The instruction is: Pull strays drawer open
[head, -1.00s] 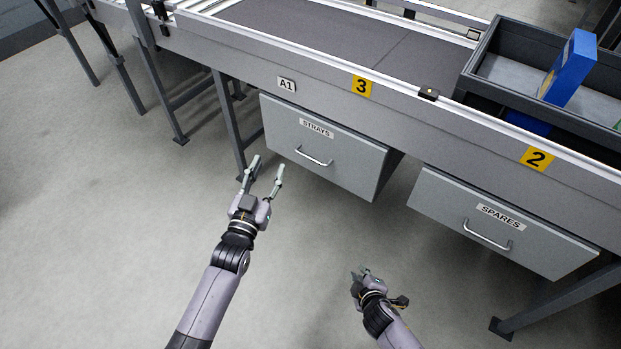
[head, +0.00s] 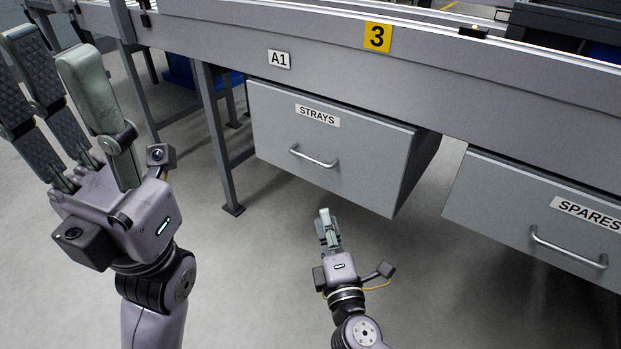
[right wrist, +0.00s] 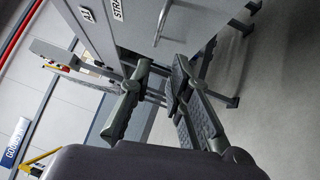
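The grey strays drawer (head: 345,165) hangs under the conveyor frame, with a white STRAYS label and a silver bar handle (head: 314,157). Its front looks about in line with the frame, and no opening shows. My right gripper (head: 326,214) is below the handle and apart from it, seen nearly edge-on. In the right wrist view its fingers (right wrist: 160,75) stand apart with nothing between them, and the handle (right wrist: 162,22) is beyond the fingertips. My left gripper (head: 50,60) is large at the left, raised, open and empty, left of the drawer.
The spares drawer (head: 550,215) with its own handle (head: 568,247) is to the right. A grey table leg (head: 217,140) stands left of the strays drawer. The frame carries an A1 label (head: 279,59) and a yellow 3 sign (head: 377,37). The floor below the drawers is clear.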

